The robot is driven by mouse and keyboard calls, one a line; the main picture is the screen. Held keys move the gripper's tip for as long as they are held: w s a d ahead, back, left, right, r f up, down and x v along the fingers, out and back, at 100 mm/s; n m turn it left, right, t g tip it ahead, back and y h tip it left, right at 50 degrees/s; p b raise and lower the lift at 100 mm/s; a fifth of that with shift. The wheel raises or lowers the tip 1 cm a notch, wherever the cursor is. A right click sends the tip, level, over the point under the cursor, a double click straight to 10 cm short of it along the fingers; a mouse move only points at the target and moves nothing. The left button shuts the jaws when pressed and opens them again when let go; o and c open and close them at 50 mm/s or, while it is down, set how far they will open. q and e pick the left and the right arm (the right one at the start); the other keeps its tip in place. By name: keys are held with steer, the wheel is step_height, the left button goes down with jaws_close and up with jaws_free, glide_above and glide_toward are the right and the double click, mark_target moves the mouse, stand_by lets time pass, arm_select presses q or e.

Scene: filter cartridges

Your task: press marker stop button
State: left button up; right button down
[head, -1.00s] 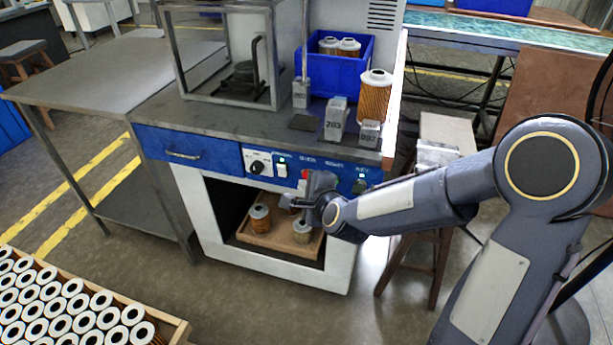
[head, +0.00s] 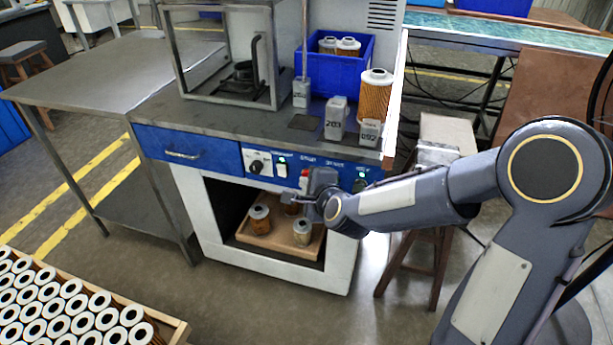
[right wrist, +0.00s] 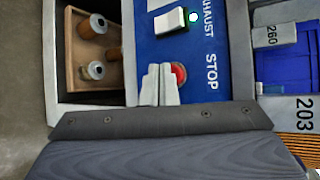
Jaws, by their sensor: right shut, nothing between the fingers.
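The red stop button (right wrist: 179,73) sits on the blue control panel beside the word STOP in the right wrist view. In the head view the red button (head: 304,174) shows partly, just above and left of my right gripper (head: 313,186). My right gripper (right wrist: 160,70) is shut and empty. Its pale fingertips lie beside the button and overlap its edge in the right wrist view; I cannot tell whether they touch it. My left gripper is not in view.
A white rocker switch (right wrist: 170,20) with a lit green lamp is beside the EXHAUST label. A black knob (head: 258,166) is farther left on the panel. Below, an open bay holds a wooden tray (head: 262,243) with several cartridges. Tagged blocks (head: 336,120) stand on the bench above.

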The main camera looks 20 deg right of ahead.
steer(key=shift+w+d, duration=0.15)
steer(key=shift+w, duration=0.1)
stand_by(0.6)
steer(key=shift+s+a, duration=0.4)
steer(key=shift+s, duration=0.25)
steer(key=shift+s+a, duration=0.75)
steer(key=shift+s, duration=0.3)
steer(key=shift+s+a, duration=0.7)
steer(key=shift+s, duration=0.35)
